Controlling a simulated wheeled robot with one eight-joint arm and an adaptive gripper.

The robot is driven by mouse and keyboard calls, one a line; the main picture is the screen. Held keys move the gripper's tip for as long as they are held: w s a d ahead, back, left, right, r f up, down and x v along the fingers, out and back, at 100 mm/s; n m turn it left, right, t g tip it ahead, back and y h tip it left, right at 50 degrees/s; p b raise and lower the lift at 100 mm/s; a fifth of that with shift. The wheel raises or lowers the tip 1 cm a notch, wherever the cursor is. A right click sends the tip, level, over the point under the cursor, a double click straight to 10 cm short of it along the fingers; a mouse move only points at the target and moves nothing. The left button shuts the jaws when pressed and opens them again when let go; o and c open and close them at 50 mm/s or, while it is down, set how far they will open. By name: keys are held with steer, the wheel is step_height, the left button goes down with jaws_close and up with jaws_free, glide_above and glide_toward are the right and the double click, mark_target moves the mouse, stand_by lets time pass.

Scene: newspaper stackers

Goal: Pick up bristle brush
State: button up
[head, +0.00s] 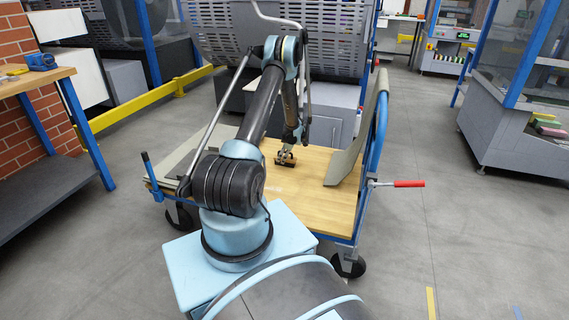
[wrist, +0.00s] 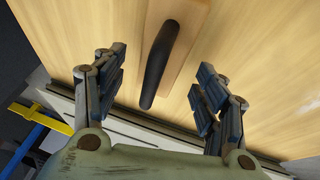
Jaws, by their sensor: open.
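The bristle brush, a light wooden block (wrist: 190,45) with a long dark handle (wrist: 158,65), lies on the wooden deck (head: 315,200) of a cart. It also shows small in the head view (head: 285,163), partly behind my gripper (head: 286,154). In the wrist view my gripper (wrist: 160,84) is open, with one finger on each side of the handle. The fingers are apart from the handle, and nothing is held. Bristles are not visible. I cannot tell how high the fingertips are above the deck.
The cart has a blue frame (head: 375,165) and a raised grey panel (head: 352,145) at its right side. A red-handled lever (head: 408,183) sticks out to the right. A workbench (head: 40,80) stands at the left. The floor at the right is clear.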

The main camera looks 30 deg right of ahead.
steer(key=shift+x, duration=1.55)
steer(key=shift+c, duration=0.2)
steer(key=c, duration=1.4)
steer(key=shift+r, duration=0.1)
step_height(320, 180, up, 10)
steer(key=shift+f, duration=0.1)
